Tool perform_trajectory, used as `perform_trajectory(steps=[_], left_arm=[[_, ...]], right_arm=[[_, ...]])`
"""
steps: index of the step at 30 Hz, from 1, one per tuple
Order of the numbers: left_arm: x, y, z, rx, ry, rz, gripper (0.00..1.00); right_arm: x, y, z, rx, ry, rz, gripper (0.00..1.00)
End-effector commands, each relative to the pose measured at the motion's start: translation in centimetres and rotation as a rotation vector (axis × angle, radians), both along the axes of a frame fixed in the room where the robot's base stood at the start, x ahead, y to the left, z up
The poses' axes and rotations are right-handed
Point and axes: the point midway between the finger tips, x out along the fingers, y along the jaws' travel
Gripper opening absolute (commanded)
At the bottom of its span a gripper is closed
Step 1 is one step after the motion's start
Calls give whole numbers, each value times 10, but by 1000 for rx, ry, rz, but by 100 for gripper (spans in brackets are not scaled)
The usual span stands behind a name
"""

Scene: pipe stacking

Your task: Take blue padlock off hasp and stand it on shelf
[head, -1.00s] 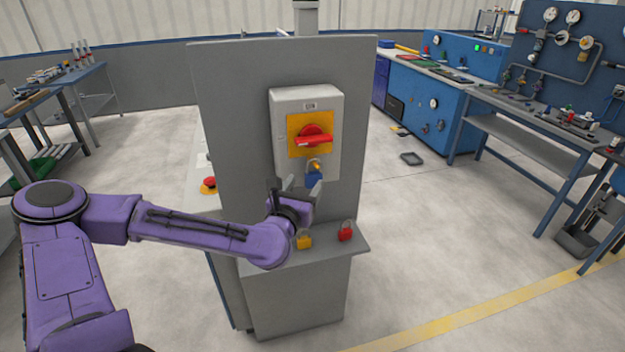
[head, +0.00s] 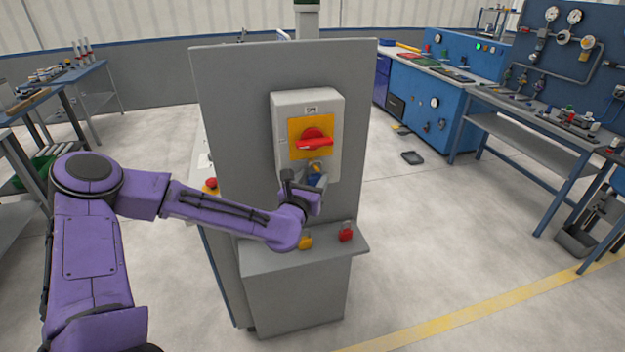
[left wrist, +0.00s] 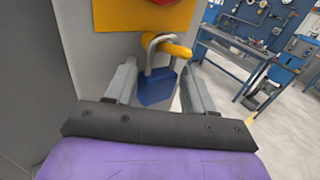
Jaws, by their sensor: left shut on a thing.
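The blue padlock (left wrist: 156,88) hangs upright below the red switch handle (head: 314,140), its grey shackle looped around the yellow hasp (left wrist: 179,50). My left gripper (head: 306,184) is at the padlock, one finger on each side of its body, and is shut on it. In the head view the fingers hide most of the padlock. The shelf (head: 262,256) juts from the grey panel just below the gripper. My right gripper is not in view.
The grey switch box (head: 284,107) sits close above my gripper. The shelf's left part and right end look bare.

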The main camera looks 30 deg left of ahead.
Motion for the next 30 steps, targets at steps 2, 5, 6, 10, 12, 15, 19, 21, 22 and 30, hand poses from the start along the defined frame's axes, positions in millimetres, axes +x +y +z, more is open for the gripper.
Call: perform_trajectory(steps=[2,5,6,10,12,15,19,21,22,30], left_arm=[[0,0,2,-2,-2,1,21],[0,0,10,-2,-5,1,21],[0,0,15,-2,-6,0,21],[-18,-22,11,-2,-2,-4,21],[-28,-34,11,-1,-2,-5,21],[-43,-52,10,1,-2,-6,21],[-63,-75,10,2,-2,-6,21],[-73,-87,10,2,-3,-6,21],[-78,-92,10,3,0,-6,21],[-92,-109,24,11,8,4,21]], right_arm=[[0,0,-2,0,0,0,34],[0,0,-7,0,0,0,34],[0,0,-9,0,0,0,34],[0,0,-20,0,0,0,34],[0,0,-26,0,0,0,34],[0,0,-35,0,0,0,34],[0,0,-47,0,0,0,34],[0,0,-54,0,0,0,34],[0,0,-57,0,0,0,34],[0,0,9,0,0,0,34]])
